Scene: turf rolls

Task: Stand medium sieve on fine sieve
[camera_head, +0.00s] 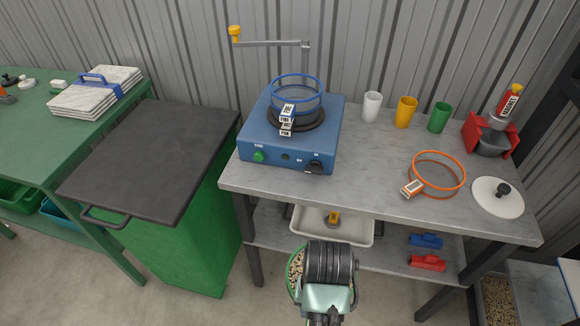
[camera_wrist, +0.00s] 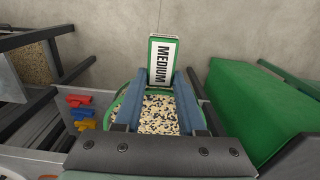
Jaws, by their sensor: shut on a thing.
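The medium sieve has a green rim (camera_wrist: 122,101) and a white tag reading MEDIUM (camera_wrist: 162,62). My gripper (camera_wrist: 164,88) is shut on its tag end. Pale and dark grains (camera_wrist: 158,116) show inside it. In the head view the medium sieve (camera_head: 293,278) is in front of the bench, partly hidden by my wrist. The fine sieve (camera_head: 296,92), blue-rimmed and clear-walled, stands upright on the blue shaker (camera_head: 262,137), on a dark round base. Small tags hang at its front; one seems to read FINE. Its top is open.
An orange sieve (camera_head: 437,174) and a white lid (camera_head: 498,197) lie on the grey bench (camera_head: 375,187). A crank arm with a yellow knob (camera_head: 235,34) rises behind the shaker. Cups (camera_head: 406,112) stand at the back. A green bin (camera_head: 186,227) is left, a tray (camera_head: 331,228) below.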

